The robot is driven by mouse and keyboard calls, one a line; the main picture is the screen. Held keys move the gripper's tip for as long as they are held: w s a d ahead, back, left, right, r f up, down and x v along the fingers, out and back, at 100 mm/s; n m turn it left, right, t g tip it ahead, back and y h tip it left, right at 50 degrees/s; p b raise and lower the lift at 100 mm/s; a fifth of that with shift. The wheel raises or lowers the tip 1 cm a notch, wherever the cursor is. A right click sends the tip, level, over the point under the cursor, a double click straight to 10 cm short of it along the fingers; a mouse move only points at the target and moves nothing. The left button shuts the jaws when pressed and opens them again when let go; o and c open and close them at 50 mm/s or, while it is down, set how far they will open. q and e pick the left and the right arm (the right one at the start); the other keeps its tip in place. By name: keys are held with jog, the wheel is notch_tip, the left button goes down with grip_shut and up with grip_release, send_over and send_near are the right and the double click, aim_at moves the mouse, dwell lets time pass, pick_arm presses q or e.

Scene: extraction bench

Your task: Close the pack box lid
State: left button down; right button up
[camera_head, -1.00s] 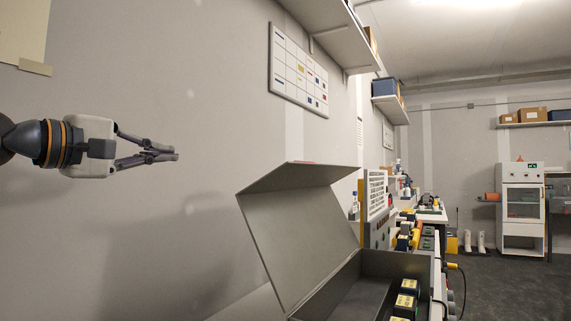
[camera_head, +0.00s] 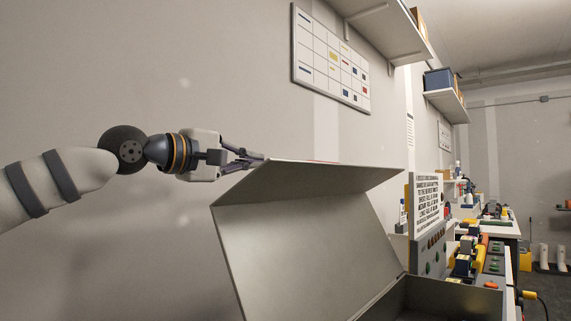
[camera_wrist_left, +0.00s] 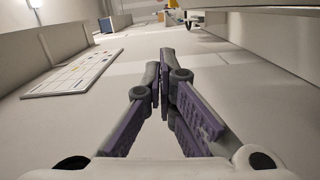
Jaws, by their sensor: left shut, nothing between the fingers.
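The pack box (camera_head: 440,299) is grey and stands at the lower right of the head view, its near part cut off by the frame. Its lid (camera_head: 300,235) is raised and leans back to the left, with a folded flange (camera_head: 325,177) along its top. My left gripper (camera_head: 258,158) is shut and empty. In the head view its fingertips are at the lid's upper left edge, partly behind it; I cannot tell if they touch. The shut fingers also show in the left wrist view (camera_wrist_left: 165,75). My right gripper is not in view.
A wall with a planner board (camera_head: 331,57) runs behind the lid. Shelves (camera_head: 385,25) hang above. A sign panel (camera_head: 426,205) and bench equipment stand to the right of the box. The space left of the lid, before the wall, is free.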

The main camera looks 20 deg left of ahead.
pick_arm(q)
jog(key=w+d+p, duration=0.1)
jog(key=w+d, duration=0.1)
jog(key=d, duration=0.3)
jog(key=shift+w+d+f+p, duration=0.2)
jog(key=shift+w+p, duration=0.15)
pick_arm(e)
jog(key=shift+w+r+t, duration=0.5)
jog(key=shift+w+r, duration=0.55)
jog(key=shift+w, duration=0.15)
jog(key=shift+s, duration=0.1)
